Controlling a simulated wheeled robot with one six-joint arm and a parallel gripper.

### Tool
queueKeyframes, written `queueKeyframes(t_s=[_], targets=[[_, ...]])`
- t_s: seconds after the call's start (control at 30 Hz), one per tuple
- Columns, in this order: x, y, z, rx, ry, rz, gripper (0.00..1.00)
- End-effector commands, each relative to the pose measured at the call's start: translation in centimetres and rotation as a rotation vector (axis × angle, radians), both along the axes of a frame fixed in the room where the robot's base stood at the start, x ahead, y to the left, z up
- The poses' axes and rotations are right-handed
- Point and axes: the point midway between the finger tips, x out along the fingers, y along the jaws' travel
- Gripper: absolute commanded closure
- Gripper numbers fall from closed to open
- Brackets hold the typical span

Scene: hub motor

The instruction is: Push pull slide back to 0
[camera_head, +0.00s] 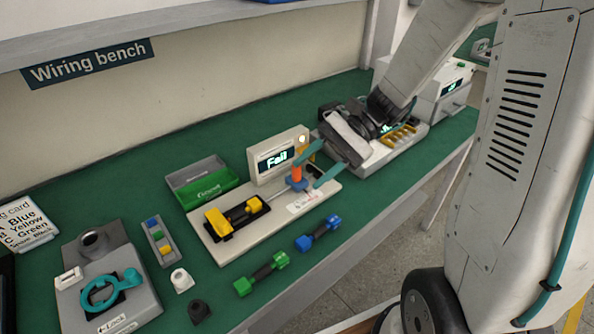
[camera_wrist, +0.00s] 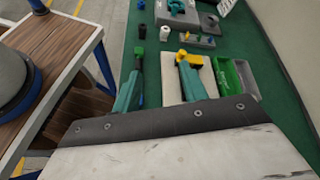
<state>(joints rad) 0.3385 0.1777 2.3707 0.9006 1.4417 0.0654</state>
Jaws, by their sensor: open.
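The pull tester (camera_head: 226,245) is a pale base on the green bench with a screen (camera_head: 279,158) reading "Fail". A yellow connector (camera_head: 236,212) sits in its black nest at the left end. The pull slide (camera_head: 297,183), blue with an orange-red post, stands toward the right end. My gripper (camera_head: 306,174) has two teal fingers, open, with tips close to the slide's post, one on either side. I cannot tell whether they touch it. In the wrist view my gripper (camera_wrist: 160,68) is spread, with the yellow connector (camera_wrist: 183,56) beyond; the slide is not clear there.
A grey-green tray (camera_head: 202,186) lies behind the tester. Green (camera_head: 262,274) and blue (camera_head: 318,232) connectors lie in front. A grey fixture with a teal clamp (camera_head: 110,290) is at left. Another device (camera_head: 400,145) stands under my wrist at right.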

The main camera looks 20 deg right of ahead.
Motion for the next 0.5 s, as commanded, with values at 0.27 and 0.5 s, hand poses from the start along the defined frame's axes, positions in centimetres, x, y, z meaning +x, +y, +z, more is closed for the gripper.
queueKeyframes(t_s=[0.27, 0.5], targets=[[7.6, -4.4, -7.3, 0.331, 0.247, -0.421, 0.57], [10.8, -8.2, -12.7, 0.498, 0.356, -0.676, 0.57]])
